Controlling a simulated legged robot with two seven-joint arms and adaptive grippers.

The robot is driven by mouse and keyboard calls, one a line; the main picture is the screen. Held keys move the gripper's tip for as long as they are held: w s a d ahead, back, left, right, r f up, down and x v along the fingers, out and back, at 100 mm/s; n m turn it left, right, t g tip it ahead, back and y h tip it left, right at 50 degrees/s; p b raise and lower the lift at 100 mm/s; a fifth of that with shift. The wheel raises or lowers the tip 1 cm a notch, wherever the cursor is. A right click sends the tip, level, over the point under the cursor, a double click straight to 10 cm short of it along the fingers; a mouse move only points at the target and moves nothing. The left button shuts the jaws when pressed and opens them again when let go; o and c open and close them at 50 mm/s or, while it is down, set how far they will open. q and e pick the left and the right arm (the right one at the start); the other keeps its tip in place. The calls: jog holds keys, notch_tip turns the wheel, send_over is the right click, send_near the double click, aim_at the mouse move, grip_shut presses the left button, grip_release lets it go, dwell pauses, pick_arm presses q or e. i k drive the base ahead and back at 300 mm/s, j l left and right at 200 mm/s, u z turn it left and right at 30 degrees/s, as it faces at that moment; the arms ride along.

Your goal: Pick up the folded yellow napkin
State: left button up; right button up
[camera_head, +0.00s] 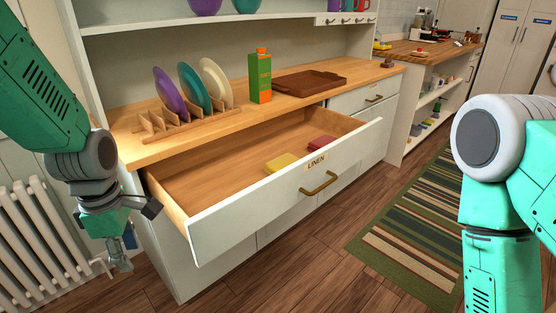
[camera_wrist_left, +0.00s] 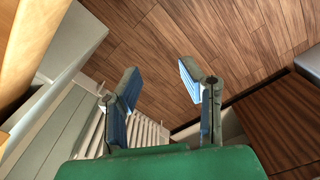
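The folded yellow napkin (camera_head: 282,163) lies in the open drawer (camera_head: 215,178), near its front wall, in the head view. A folded red napkin (camera_head: 321,143) lies to its right in the same drawer. My left gripper (camera_head: 138,235) is outside the drawer, at its left front corner and lower than its rim, well apart from the napkin. In the left wrist view its two fingers (camera_wrist_left: 160,100) are spread with nothing between them. My right arm shows at the right of the head view, but its gripper is out of view.
The drawer's front panel, labelled LINEN, has a brass handle (camera_head: 319,183). On the counter above stand a plate rack (camera_head: 178,128), a green and orange carton (camera_head: 260,77) and a brown tray (camera_head: 310,82). A white radiator (camera_head: 40,240) is at left; a striped rug (camera_head: 415,230) is at right.

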aim_at(273, 166)
jog(key=i+l+u, duration=0.2)
jog(key=i+l, duration=0.15)
jog(key=i+l+u, duration=0.2)
jog(key=i+l, duration=0.25)
jog(key=i+l+u, duration=0.15)
jog(key=i+l, duration=0.2)
jog(key=i+l+u, duration=0.2)
jog(key=i+l, duration=0.15)
jog(key=l, duration=0.3)
jog(key=i+l+u, duration=0.15)
jog(key=l, duration=0.55)
jog(key=l+u, duration=0.1)
jog(key=l, duration=0.55)
